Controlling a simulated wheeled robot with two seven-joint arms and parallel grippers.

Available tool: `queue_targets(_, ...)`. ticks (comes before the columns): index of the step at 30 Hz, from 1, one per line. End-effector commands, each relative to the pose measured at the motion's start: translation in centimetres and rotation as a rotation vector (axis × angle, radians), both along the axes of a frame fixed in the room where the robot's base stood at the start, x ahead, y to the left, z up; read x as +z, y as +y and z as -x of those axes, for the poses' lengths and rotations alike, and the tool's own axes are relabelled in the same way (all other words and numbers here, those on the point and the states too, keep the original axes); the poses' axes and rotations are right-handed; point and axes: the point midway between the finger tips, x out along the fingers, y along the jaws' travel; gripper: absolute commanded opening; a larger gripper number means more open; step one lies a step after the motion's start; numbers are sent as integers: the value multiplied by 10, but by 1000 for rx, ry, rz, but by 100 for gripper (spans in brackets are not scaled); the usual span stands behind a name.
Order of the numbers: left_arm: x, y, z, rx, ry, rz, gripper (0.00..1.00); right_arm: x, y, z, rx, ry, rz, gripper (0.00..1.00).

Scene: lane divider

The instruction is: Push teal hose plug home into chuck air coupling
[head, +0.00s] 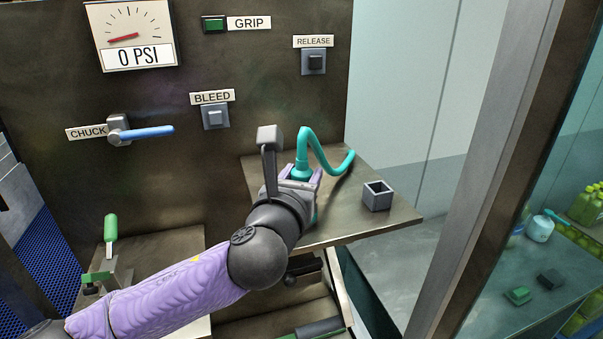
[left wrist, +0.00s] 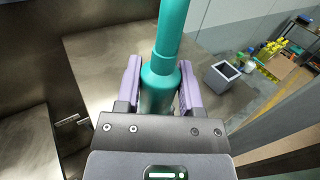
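The teal hose plug (head: 302,170) is upright over the small metal shelf (head: 395,215), with a teal hose (head: 318,143) looping from its top to the right. My left gripper (head: 304,184) is around it. In the left wrist view the plug (left wrist: 159,92) sits between the two lilac fingers, which appear to press on both its sides. The plug's lower end is hidden, so I cannot tell whether it touches the shelf. A grey open-topped square socket (head: 377,196) stands on the shelf to the right, apart from the plug; I see no label marking it as the coupling. My right gripper is out of view.
The panel behind holds a gauge (head: 134,36) reading 0 PSI, a blue CHUCK lever (head: 147,132), and the BLEED (head: 215,117), RELEASE (head: 314,62) and green GRIP (head: 214,24) buttons. A metal post (head: 485,150) stands to the right. The shelf is bare around the socket.

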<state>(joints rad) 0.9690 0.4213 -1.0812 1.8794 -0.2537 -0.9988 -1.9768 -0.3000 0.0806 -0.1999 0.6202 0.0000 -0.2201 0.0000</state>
Motion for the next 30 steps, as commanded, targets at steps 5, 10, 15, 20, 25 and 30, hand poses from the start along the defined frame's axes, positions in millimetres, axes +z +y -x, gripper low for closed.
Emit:
queue_targets(5,0,0,0,0,0,0,84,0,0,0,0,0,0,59)
queue_targets(10,1,0,0,0,0,0,89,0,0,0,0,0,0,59)
queue_targets(15,0,2,6,0,-1,0,89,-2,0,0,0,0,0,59)
queue_targets(20,-3,11,39,-3,-1,0,89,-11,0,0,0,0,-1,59)
queue_targets(25,-2,22,76,-2,0,-1,89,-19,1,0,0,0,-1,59)
queue_targets(30,-1,27,93,0,0,0,89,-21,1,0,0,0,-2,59)
